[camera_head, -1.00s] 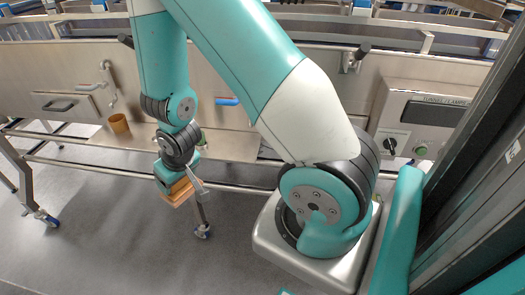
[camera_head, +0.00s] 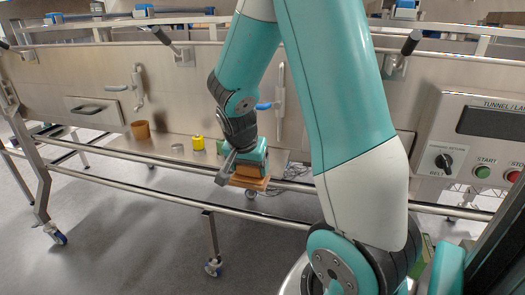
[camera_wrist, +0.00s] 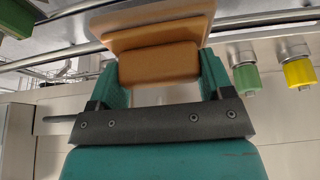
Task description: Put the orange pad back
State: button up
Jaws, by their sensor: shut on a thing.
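The orange pad (camera_wrist: 158,65) is a brownish-orange block on a wider plate of the same colour. In the wrist view it sits between the two teal fingers of my gripper (camera_wrist: 160,82), which is shut on it. In the head view my gripper (camera_head: 250,172) holds the orange pad (camera_head: 250,182) in front of the steel shelf (camera_head: 165,152), near the front rails. The fingers hide part of the pad.
The front rail (camera_head: 130,172) runs below. A control panel (camera_head: 480,140) is at right.

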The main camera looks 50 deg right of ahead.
jog(key=w+d, duration=0.1)
jog(key=d, duration=0.2)
jog(key=w+d+p, duration=0.1)
jog(key=w+d, duration=0.1)
jog(key=d, duration=0.2)
jog(key=w+d, duration=0.1)
jog(key=d, duration=0.2)
jog(key=shift+w+d, duration=0.25)
jog(key=shift+d, duration=0.15)
jog(key=shift+d+f+p, duration=0.1)
jog(key=shift+f+p, duration=0.05)
jog(key=shift+p, duration=0.3)
jog(key=shift+w+f, duration=0.1)
jog(key=shift+f, duration=0.1)
jog(key=shift+f, duration=0.1)
jog(key=o, duration=1)
